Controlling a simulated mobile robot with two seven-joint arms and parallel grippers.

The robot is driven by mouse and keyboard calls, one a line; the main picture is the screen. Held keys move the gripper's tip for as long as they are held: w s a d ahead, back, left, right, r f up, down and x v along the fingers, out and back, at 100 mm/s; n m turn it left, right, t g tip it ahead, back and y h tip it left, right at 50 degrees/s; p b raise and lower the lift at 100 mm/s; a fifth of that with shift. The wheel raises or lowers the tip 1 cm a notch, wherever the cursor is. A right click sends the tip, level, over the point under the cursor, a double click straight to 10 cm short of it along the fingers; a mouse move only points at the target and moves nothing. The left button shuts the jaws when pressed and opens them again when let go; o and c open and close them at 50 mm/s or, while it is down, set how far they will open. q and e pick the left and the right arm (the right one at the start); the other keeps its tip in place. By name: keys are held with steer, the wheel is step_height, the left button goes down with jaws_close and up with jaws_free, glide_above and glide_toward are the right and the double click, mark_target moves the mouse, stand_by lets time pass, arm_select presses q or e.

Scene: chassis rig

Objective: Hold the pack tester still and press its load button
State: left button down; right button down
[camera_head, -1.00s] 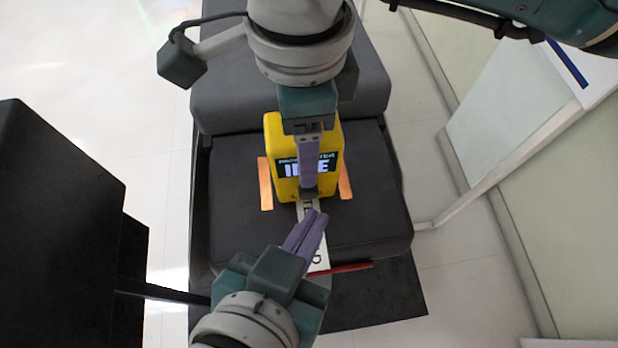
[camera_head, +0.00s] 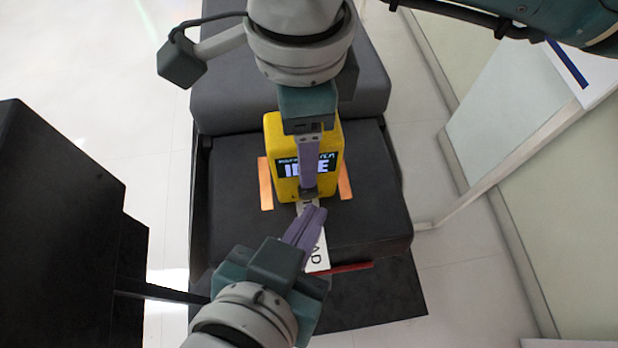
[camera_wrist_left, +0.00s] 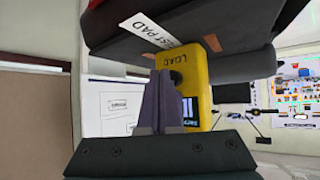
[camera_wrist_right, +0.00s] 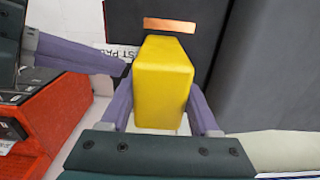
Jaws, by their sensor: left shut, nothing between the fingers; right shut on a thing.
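The yellow pack tester (camera_head: 276,135) stands on a dark seat-like block, its lit screen (camera_head: 327,163) partly hidden by my right gripper. My right gripper (camera_wrist_right: 160,100) is shut on the tester, one finger on each side. My left gripper (camera_head: 318,211) is shut and empty, with its tips close in front of the tester's lower face. In the left wrist view the tester (camera_wrist_left: 200,95) shows the word LOAD and a dark round load button (camera_wrist_left: 176,77), just beside the left fingertips (camera_wrist_left: 162,74). I cannot tell whether they touch.
A white label strip reading TEST PAD (camera_wrist_left: 150,30) lies in front of the tester. Copper strips (camera_head: 265,183) flank it on the dark block (camera_head: 235,230). A red strip (camera_head: 345,268) lies near the front edge. A black cabinet (camera_head: 60,220) stands at the left.

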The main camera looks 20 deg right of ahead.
arm_select(q)
steer(key=shift+w+d, duration=0.2)
steer(key=shift+w, duration=0.5)
stand_by(1.0)
steer(key=shift+s, duration=0.1)
steer(key=shift+s+a+r, duration=0.1)
steer(key=shift+s+a, duration=0.2)
steer(key=shift+s, duration=0.55)
steer(key=s, duration=0.2)
steer(key=s+a, duration=0.1)
steer(key=s, duration=0.2)
steer(key=shift+a, duration=0.15)
steer(key=shift+w, duration=0.1)
stand_by(0.3)
arm_select(e)
steer(key=shift+c, duration=0.2)
jaws_free()
